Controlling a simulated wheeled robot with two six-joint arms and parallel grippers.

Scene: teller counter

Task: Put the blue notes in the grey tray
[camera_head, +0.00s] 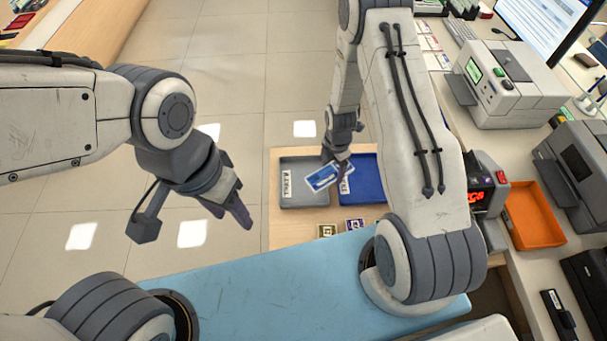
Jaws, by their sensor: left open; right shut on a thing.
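In the head view a bundle of blue notes (321,178) is held by my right gripper (337,164), which is shut on it. The notes are tilted and overlap the right part of the grey tray (300,165) in the picture, close to the blue tray (370,181). I cannot tell how high above the trays they are. The grey tray has a white label at its left and looks empty where it shows. My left gripper (238,212) is open and empty, left of the trays over the floor.
The trays stand on a light wooden surface (285,232). Several small note bundles (355,224) lie at its front edge. The right counter holds an orange tray (533,215), a note-counting machine (505,85) and a red-digit display (478,195). Open tiled floor lies to the left.

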